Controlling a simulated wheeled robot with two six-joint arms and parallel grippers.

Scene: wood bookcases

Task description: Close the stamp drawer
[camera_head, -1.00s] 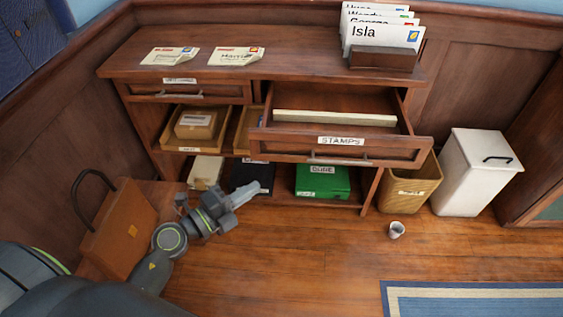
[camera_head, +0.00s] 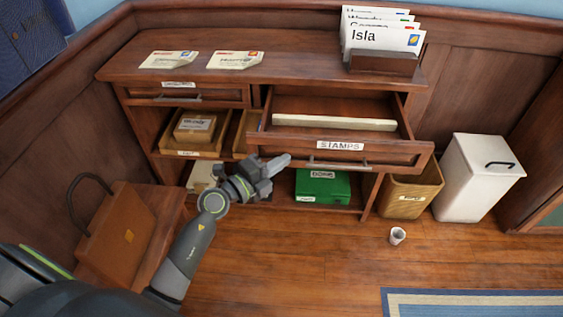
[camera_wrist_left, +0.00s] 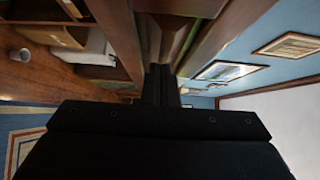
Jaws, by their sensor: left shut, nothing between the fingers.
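The stamp drawer (camera_head: 290,144), labelled STAMPS, is pulled out from the right side of the wood desk (camera_head: 215,70). A long pale strip (camera_head: 333,121) lies inside it. A grey bar handle (camera_head: 339,165) runs along the lower part of its front. My left gripper (camera_head: 283,161) is shut and empty. In the head view it shows at the lower left of the drawer front, left of the handle. Whether it touches the drawer is unclear. In the left wrist view its dark fingers (camera_wrist_left: 160,80) are together, pointing toward a wood surface. My right gripper is not in view.
A green box (camera_head: 322,190) sits on the low shelf. A brown bin (camera_head: 408,195), white bin (camera_head: 478,178) and small cup (camera_head: 397,236) are at right. A brown bag (camera_head: 118,236) is at left.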

